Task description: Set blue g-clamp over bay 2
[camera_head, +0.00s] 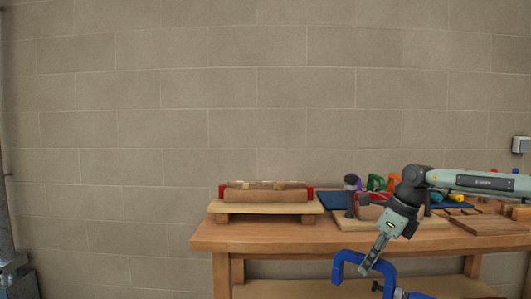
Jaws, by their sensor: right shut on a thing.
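The blue g-clamp (341,265) hangs in front of the workbench's front edge, low in the head view. My right gripper (371,263) is shut on its frame near the top. The clamp's lower right part runs off the bottom of the picture. A wooden lamination (265,196) with red end pieces lies on a raised wooden board on the left of the bench, apart from the clamp. I cannot tell which part of it is bay 2. My left gripper is not in view.
The workbench (245,236) has a clear strip along its front left. A blue mat (332,199), a dark-handled tool (350,190) and several coloured clamps (376,182) stand behind my right arm. Wooden boards (488,226) lie at the right. A block wall closes the back.

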